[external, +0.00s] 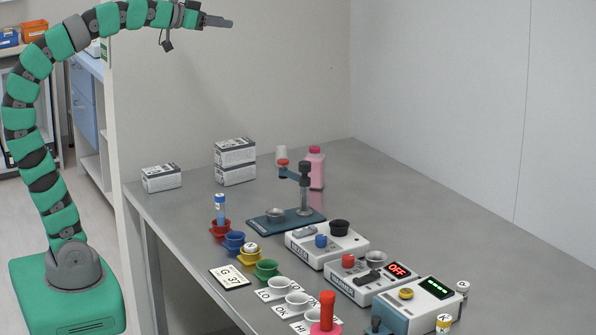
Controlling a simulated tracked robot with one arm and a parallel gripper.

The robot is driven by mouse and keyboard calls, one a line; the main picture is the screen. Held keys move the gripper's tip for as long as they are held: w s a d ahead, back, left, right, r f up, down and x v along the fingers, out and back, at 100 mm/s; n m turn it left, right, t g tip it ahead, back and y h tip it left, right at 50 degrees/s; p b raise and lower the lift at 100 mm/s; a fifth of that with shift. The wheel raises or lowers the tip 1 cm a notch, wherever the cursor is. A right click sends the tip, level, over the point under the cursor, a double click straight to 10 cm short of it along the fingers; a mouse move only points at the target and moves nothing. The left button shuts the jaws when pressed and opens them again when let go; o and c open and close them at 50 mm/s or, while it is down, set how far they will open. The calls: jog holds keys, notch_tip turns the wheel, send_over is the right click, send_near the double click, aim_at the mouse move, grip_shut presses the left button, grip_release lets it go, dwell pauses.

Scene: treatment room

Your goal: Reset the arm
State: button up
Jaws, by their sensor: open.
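My green segmented arm rises from its base at the left and arches over to the right. My gripper (217,21) is at the top of the view, high above the floor and the far left end of the grey table (400,165). It points right, is open and has nothing in it that I can see. It touches nothing.
The table holds stacked boxes (235,152), a single box (161,178), a blue stand (287,221), coloured cups (266,269), white cups (297,302) and several devices (326,245). A pink bottle (316,165) stands at the back. The table's right rear is clear. Shelves (88,110) stand behind my arm.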

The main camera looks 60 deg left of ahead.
jog(key=shift+s+a+r+n+y, duration=0.3)
jog(key=shift+s+a+y, duration=0.1)
jog(key=shift+a, duration=0.3)
notch_tip(320, 180, up, 4)
jog(key=p, duration=0.4)
jog(key=shift+r, duration=0.1)
dwell(0.3)
